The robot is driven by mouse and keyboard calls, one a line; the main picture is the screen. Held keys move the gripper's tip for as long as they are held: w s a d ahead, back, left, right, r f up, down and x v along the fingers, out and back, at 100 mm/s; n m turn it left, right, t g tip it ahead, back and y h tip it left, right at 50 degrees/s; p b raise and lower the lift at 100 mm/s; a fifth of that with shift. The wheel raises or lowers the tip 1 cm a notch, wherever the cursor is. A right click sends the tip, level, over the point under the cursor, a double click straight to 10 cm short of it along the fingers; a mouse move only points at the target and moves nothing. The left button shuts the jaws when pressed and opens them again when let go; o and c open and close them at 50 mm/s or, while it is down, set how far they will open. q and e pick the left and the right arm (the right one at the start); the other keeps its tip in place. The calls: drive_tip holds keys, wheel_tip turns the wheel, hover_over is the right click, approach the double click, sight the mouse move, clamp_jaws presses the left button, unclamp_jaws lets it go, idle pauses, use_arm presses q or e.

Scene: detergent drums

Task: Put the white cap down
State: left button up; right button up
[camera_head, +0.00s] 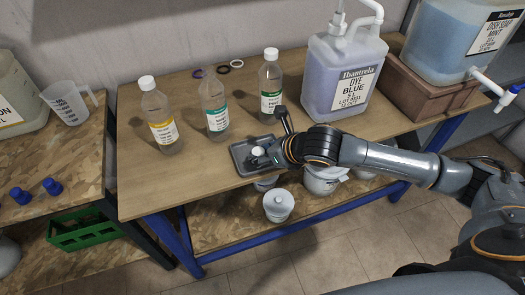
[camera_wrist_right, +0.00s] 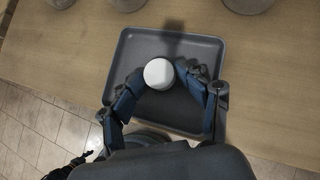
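The white cap (camera_wrist_right: 159,73) is a small round disc between the fingertips of my right gripper (camera_wrist_right: 162,77) in the wrist view. The fingertips appear to touch it on both sides, so the gripper looks shut on it. Below is a shallow grey square tray (camera_wrist_right: 207,43). In the head view the cap (camera_head: 258,151) shows over the tray (camera_head: 238,154), beside my right gripper (camera_head: 260,158). I cannot tell whether the cap touches the tray floor. My left gripper is not in view.
Rings (camera_head: 222,69) lie behind. The wooden bench (camera_head: 190,178) is clear left of the tray.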

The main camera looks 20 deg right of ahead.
drive_tip(key=shift+s+d+f, duration=0.2)
drive_tip(key=shift+s+f, duration=0.15)
drive_tip(key=shift+f, duration=0.3)
drive_tip(key=shift+r, duration=0.2)
drive_tip(key=w+r+p+v, duration=0.1)
drive_tip(key=v, duration=1.1)
drive_tip(key=shift+s+r, duration=0.25)
drive_tip(key=shift+r, duration=0.05)
